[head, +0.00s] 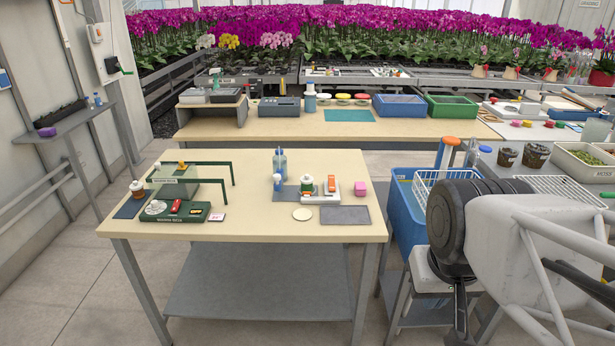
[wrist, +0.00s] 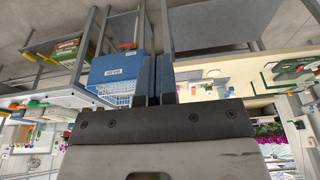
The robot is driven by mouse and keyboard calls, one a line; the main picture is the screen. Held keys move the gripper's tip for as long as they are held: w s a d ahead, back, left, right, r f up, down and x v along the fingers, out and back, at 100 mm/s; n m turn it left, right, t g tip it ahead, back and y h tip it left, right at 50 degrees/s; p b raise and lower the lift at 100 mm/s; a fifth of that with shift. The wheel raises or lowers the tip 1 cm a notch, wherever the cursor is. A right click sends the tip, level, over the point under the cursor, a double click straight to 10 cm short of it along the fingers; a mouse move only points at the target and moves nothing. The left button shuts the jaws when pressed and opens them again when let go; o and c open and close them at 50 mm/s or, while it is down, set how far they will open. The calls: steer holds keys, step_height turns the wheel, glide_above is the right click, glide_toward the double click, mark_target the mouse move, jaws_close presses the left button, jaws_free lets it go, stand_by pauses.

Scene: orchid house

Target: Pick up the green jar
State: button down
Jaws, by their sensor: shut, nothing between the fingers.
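A small jar with a green band and a pale top (head: 307,183) stands on the wooden table in the head view, beside a white tray (head: 325,196). It is the only jar I can make out with green on it, and its details are too small to read. My gripper (wrist: 157,62) shows in the wrist view with its fingers together and nothing between them. My arm is at the right of the head view, beyond the table's right edge and well apart from the jar. I cannot make out the jar in the wrist view.
A green scale-like board (head: 185,211) is at the left. A blue crate (head: 408,210) stands right of the table. The table's front middle is bare.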

steer(key=c, duration=1.8)
jaws_free()
steer(key=o, duration=1.6)
steer(key=shift+w+r, duration=0.1)
steer(key=w+a+r+n, duration=0.2)
steer(key=w+n, duration=0.1)
steer(key=w, duration=1)
steer(key=w+a+r+n+g, duration=0.1)
steer(key=w+a+n, duration=0.15)
steer(key=w, duration=1.05)
steer(key=w+a+r+n, duration=0.2)
steer(key=w+n, duration=0.2)
steer(key=w, duration=0.8)
steer(key=w+a+f+n, duration=0.3)
steer(key=w+f, duration=0.4)
steer(key=w, duration=0.4)
steer(key=w+a+f+n+g, duration=0.1)
steer(key=w+a+f+n, duration=0.2)
steer(key=w, duration=0.9)
steer(key=w+a+f+n, duration=0.3)
steer(key=w+a+f, duration=0.3)
steer(key=w+f, duration=0.6)
steer(key=shift+w+a+f+g, duration=0.1)
steer(key=shift+w+a+g, duration=0.05)
steer(key=shift+a+g, duration=0.15)
steer(key=shift+w+a+f, duration=0.1)
steer(key=shift+w+f, duration=0.1)
